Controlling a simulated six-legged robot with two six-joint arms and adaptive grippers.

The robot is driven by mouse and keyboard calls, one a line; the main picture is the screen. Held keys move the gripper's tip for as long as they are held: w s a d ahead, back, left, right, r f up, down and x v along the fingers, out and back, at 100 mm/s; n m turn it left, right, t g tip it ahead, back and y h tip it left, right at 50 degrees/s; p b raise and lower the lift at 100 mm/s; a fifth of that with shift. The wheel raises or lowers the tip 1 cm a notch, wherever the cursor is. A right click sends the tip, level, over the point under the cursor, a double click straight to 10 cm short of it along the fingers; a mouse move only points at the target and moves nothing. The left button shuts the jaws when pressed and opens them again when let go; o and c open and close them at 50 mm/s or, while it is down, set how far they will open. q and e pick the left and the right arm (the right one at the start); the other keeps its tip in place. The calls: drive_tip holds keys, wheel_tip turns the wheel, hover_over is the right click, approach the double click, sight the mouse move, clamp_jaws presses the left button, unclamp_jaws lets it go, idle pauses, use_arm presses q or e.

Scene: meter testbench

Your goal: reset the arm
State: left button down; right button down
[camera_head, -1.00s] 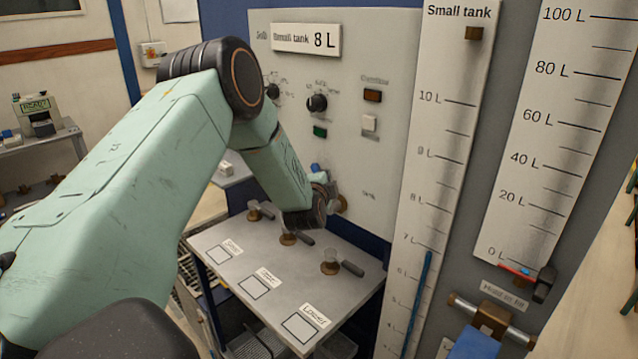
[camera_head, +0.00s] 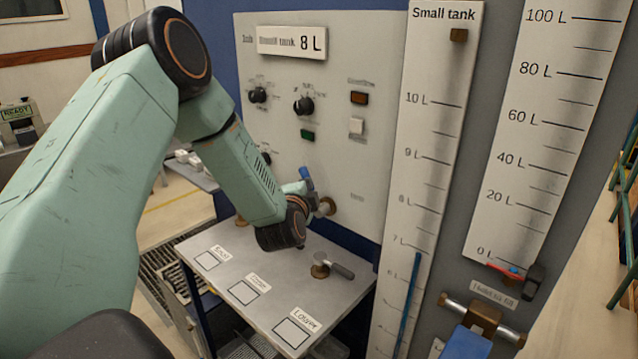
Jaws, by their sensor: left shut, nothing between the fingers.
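My pale green left arm (camera_head: 235,150) reaches in from the left and bends down in front of the test panel. Its dark wrist (camera_head: 283,225) hangs just above the back of the grey shelf. My left gripper (camera_head: 301,190) is mostly hidden behind the wrist; it is shut with nothing held. It is close to a blue-tipped part (camera_head: 306,174) and a brass fitting (camera_head: 325,207) on the panel; I cannot tell whether they touch. My right gripper is not in view.
The grey shelf (camera_head: 225,275) has labelled squares and a brass part with a dark handle (camera_head: 330,264). The panel (camera_head: 345,60) has knobs and a sign reading 8 L. The small tank scale (camera_head: 430,140) stands right, with a blue column below 7 L.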

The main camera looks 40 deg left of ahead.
use_arm(q)
drive_tip(key=shift+d, duration=0.1)
drive_tip(key=s+d+f+n+g+h+b, duration=0.3)
drive_tip(key=s+d+f+n, duration=0.4)
drive_tip(key=f, duration=0.5)
drive_tip(key=s+d+f+n+g+h+b, duration=0.35)
drive_tip(key=s+d+f, duration=0.35)
drive_tip(key=f, duration=0.5)
drive_tip(key=s+d+f+g+b, duration=0.4)
drive_tip(key=s+f+b, duration=0.4)
drive_tip(key=s+f, duration=0.4)
drive_tip(key=s+d+f+g+h+b, duration=0.1)
drive_tip(key=s+d+f+g+b, duration=0.3)
drive_tip(key=s+f+b, duration=0.4)
drive_tip(key=s+d+f, duration=0.1)
drive_tip(key=s+f, duration=0.4)
drive_tip(key=s, duration=0.2)
drive_tip(key=shift+s+d+f, duration=0.15)
drive_tip(key=shift+s, duration=0.1)
